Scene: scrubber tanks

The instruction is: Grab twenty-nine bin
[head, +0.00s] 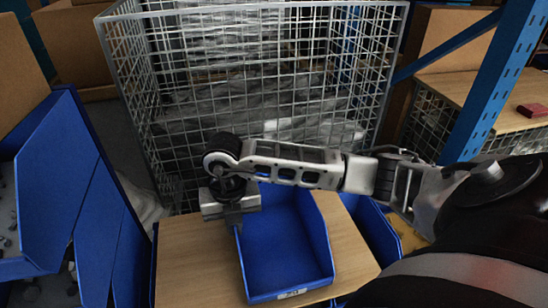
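A blue open-front bin (285,240) sits on a light wooden board in the lower middle of the head view. A small pale label (291,293) is on its front lip, too small to read surely. My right arm reaches in from the right across the back of the bin. My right gripper (233,218) points down at the bin's left wall, near its rear corner. Its dark fingertips meet or overlap the rim; I cannot tell whether they pinch it. The visible bin floor is empty. My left gripper is not in view.
A wire mesh cage (255,75) holding wrapped material stands right behind the board. Another blue bin (372,232) is close on the right. Large blue bins (75,190) with small parts stand at left. A blue rack post (497,85) rises at right. Bare board (195,260) lies left of the bin.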

